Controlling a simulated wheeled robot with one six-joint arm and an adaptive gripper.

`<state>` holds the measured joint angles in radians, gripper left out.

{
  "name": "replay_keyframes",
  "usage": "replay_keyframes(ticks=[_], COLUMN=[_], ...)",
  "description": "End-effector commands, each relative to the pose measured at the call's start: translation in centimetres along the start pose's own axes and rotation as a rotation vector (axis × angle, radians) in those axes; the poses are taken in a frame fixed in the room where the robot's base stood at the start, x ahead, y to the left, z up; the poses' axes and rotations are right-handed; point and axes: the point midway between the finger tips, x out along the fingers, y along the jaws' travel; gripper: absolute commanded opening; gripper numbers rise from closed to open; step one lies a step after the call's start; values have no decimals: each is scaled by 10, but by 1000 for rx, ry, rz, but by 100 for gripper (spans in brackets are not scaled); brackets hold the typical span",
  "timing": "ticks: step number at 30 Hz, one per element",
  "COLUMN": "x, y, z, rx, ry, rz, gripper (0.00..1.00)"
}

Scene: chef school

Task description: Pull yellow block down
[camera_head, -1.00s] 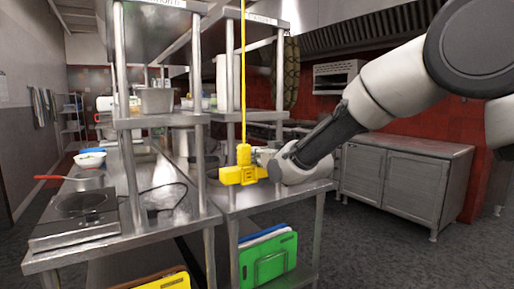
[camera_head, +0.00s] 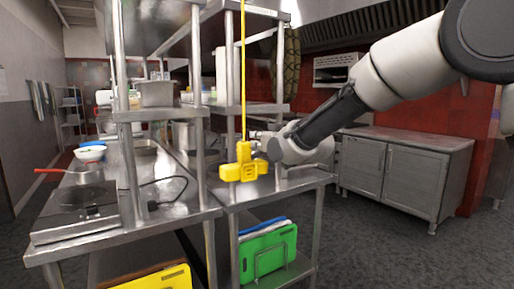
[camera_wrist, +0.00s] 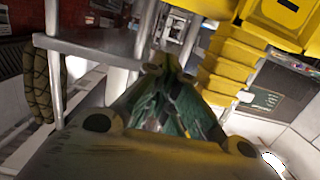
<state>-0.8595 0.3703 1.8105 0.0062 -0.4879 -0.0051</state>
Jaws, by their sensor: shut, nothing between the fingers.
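The yellow block (camera_head: 243,171) hangs from a taut yellow cord (camera_head: 243,70) in front of the steel tables in the head view. It has a narrow upright stem and a wider lower body. My gripper (camera_head: 257,143) is just right of the stem, at about its height, above the wide part; I cannot tell whether it touches. In the wrist view the block (camera_wrist: 285,22) fills the upper right, close to the camera. My gripper (camera_wrist: 168,72) shows there with its fingers together and nothing between them, left of the block.
A steel table with shelves (camera_head: 265,190) stands behind the block, its posts close by. A steel cabinet (camera_head: 400,178) stands at the right. A hot plate (camera_head: 78,212) and a pan with a red handle (camera_head: 60,171) are at the left. Green and yellow boards sit below.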

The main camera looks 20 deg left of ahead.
Motion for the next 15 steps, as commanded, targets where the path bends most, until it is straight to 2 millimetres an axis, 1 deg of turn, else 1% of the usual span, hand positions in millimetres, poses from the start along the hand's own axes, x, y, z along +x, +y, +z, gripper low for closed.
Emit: replay_keyframes(ticks=[5,8,15], x=[-3,-13,-45], y=[0,0,0], z=[-4,-6,-10], rx=[0,0,0], ry=[1,2,3], rz=[0,0,0], gripper=[0,0,0])
